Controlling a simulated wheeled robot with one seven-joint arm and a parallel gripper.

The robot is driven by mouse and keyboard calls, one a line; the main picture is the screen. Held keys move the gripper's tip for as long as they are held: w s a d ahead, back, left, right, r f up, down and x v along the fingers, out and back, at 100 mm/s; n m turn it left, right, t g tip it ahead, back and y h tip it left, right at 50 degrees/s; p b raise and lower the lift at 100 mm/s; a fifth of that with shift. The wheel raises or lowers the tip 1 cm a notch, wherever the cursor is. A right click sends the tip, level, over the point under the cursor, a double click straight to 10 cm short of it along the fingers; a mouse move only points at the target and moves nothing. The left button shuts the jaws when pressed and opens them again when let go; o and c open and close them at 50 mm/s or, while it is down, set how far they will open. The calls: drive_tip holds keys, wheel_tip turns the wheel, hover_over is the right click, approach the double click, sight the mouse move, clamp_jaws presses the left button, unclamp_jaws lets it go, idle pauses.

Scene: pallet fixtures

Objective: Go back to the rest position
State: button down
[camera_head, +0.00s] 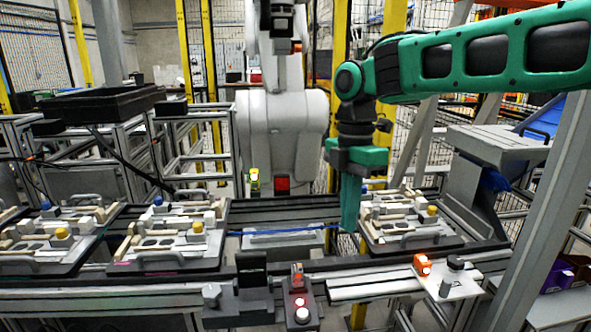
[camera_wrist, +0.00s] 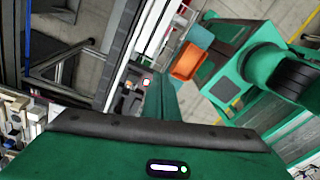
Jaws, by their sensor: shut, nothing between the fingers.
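My green arm reaches in from the upper right in the head view. My gripper (camera_head: 350,222) hangs below its dark wrist, fingers pointing down, at the left edge of the right-hand pallet fixture (camera_head: 408,238). The fingers look closed together, and I see nothing held between them. In the wrist view the green gripper housing fills the bottom, and a green finger (camera_wrist: 165,105) extends above it over the conveyor frame.
Two more pallet fixtures (camera_head: 158,262) (camera_head: 36,258) with yellow knobs stand at the left. A lit button box (camera_head: 301,308) and an orange-lit device (camera_head: 422,265) sit at the front rail. A white robot arm (camera_head: 284,130) stands behind. Yellow posts rise at the back.

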drive_tip(key=s+d+f+m, duration=0.2)
drive_tip(key=s+d+m, duration=0.2)
drive_tip(key=d+m, duration=0.5)
drive_tip(key=s+d+f+m, duration=0.3)
drive_tip(key=s+d+m, duration=0.25)
drive_tip(key=d, duration=0.65)
drive_tip(key=s+d+f+m, duration=0.4)
drive_tip(key=s+d+m, duration=0.1)
drive_tip(key=s+m, duration=0.2)
drive_tip(key=s+d+f+m+t, duration=0.1)
drive_tip(key=s+d+f+m, duration=0.3)
drive_tip(key=s+m, duration=0.4)
drive_tip(key=shift+d, duration=0.6)
drive_tip(key=shift+w, duration=0.1)
drive_tip(key=shift+w+f, duration=0.2)
drive_tip(key=shift+w, duration=0.4)
